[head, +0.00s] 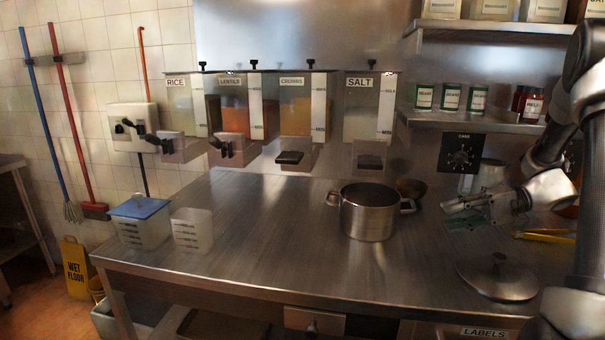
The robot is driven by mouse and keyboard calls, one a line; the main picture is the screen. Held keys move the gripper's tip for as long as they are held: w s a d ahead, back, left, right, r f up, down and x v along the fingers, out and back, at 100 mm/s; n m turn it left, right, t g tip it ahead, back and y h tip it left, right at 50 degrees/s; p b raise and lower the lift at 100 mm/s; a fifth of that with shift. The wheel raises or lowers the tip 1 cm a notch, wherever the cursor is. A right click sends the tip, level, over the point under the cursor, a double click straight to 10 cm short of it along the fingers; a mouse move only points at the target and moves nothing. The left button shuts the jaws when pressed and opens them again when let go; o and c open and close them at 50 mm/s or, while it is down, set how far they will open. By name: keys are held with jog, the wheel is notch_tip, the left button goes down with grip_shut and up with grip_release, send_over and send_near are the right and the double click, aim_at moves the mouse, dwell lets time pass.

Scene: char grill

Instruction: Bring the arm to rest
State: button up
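My gripper (449,205) is at the right of the head view, above the steel counter (270,225). It points left, toward the steel pot. My arm comes in from the right edge and bends down to the gripper. The fingers are small and partly blurred, so I cannot tell whether they are open or shut. I see no object clearly held in them. The gripper appears apart from the pot and above the round lid.
An open steel pot (368,219) stands mid-counter. A steel lid (499,277) lies at the right front. Clear containers (192,231) stand at the left. Wall dispensers (232,105) hang behind; shelves (470,122) with cans are at the upper right. The counter's middle left is clear.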

jog(key=s+a+r+n+g+h, duration=0.1)
jog(key=s+a+r+h, duration=0.2)
jog(key=s, duration=0.2)
jog(key=s+a+r+g+h, duration=0.2)
jog(key=s+r+h, duration=0.1)
jog(key=s, duration=0.2)
jog(key=s+d+r+t+h, duration=0.2)
jog(key=s+h, duration=0.2)
jog(key=s, duration=0.2)
jog(key=s+d+r+n+t+h, duration=0.1)
jog(key=s+r+t+h, duration=0.1)
jog(key=s, duration=0.5)
jog(key=shift+d+t+h, duration=0.35)
jog(key=shift+t+h, duration=0.45)
jog(key=shift+h, duration=0.3)
